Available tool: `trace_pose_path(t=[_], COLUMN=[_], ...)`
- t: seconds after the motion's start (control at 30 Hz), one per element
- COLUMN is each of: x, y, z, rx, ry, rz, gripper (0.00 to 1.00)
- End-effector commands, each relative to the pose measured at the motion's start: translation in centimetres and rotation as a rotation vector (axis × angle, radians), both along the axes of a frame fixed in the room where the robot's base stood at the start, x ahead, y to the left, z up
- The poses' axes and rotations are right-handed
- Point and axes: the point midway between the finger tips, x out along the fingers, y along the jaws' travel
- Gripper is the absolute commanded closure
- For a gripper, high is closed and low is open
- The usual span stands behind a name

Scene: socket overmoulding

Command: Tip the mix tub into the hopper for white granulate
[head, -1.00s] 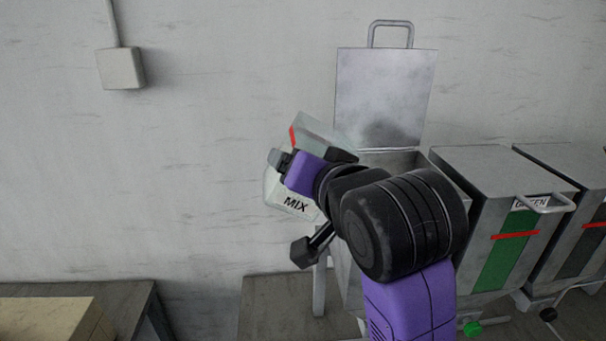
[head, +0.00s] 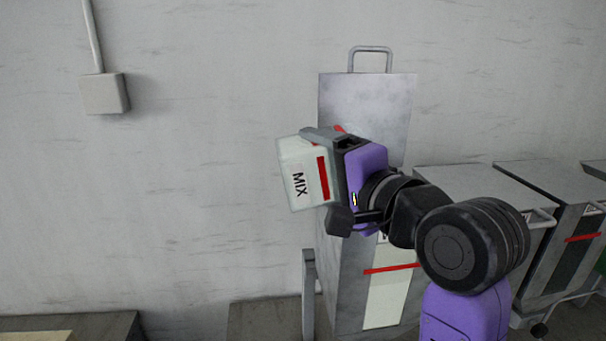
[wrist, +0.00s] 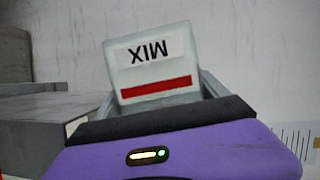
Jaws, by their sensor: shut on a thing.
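The mix tub (head: 303,176), pale and translucent with a MIX label and red stripe, is held up by my gripper (head: 330,138). The tub is tipped well over: its label runs down the picture, with the striped end toward the gripper. In the wrist view the tub (wrist: 155,65) shows its label upside down. Its mouth and any contents are hidden. The hopper (head: 341,275) with a whitish front strip (head: 388,298) and red line stands behind and below the gripper; its lid (head: 365,105) is raised. My gripper and arm hide its opening and most of its label.
More grey hoppers with closed lids (head: 480,190) stand to the right, close beside the open one. A wall box (head: 104,94) hangs at upper left. A low table (head: 90,325) is at lower left. The space left of the tub is clear.

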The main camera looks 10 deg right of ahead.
Motion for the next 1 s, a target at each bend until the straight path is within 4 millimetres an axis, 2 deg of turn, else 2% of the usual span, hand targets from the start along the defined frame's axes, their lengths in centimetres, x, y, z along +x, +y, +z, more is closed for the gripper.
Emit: trace_pose_path(t=[0.03, 0.3, 0.5, 1.0], x=[0.2, 0.0, 0.0, -0.1], y=[-0.6, -1.2, -1.6, -1.7], z=[-0.1, 2.2, 3.0, 3.4], rx=[0.043, 0.29, 0.402, 0.439], ry=[0.009, -0.001, -0.003, -0.006], rz=[-0.01, -0.003, 0.001, 0.004], gripper=[0.86, 0.86, 0.86, 0.86])
